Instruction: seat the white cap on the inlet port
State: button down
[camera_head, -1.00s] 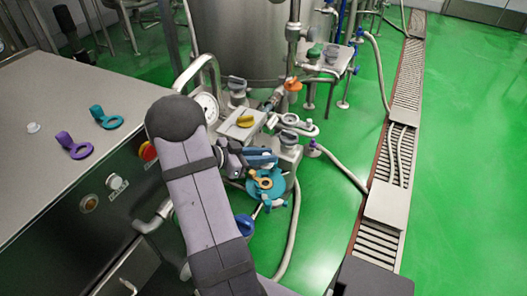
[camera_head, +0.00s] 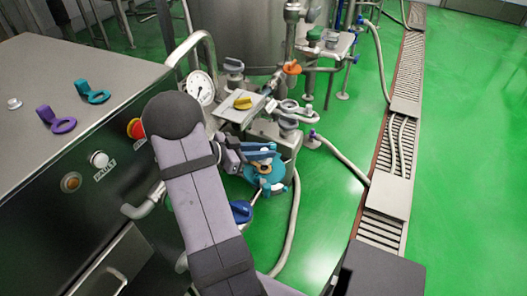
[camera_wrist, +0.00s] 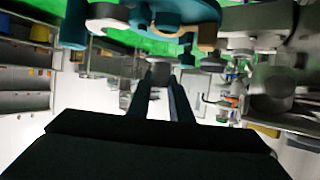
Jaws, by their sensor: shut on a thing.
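My gripper (camera_wrist: 161,85) is shut in the wrist view, its two dark fingers closing on a small grey rounded piece (camera_wrist: 160,72) at their tips. This looks like the white cap in shade, but its shape is unclear. In the head view my gripper (camera_head: 262,157) is beside the steel pipework, in front of a teal round fitting (camera_head: 276,180); the held piece is hidden there. In the wrist view teal and white parts (camera_wrist: 107,14) and a tan handle (camera_wrist: 207,36) lie at the top edge. I cannot tell which opening is the inlet port.
A steel bench (camera_head: 60,150) on the left bears a purple cap (camera_head: 57,121), a teal cap (camera_head: 92,93) and a small white piece (camera_head: 14,103). A pressure gauge (camera_head: 201,88), yellow handle (camera_head: 243,102) and blue knob (camera_head: 241,211) crowd the fittings.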

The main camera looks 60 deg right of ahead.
jog(key=shift+f+b, duration=0.5)
jog(key=shift+f, duration=1)
jog(key=shift+f, duration=0.5)
jog(key=c, duration=1.5)
grip_release()
jog(key=shift+c, duration=0.2)
jog(key=v, duration=0.7)
jog(key=shift+a, duration=0.15)
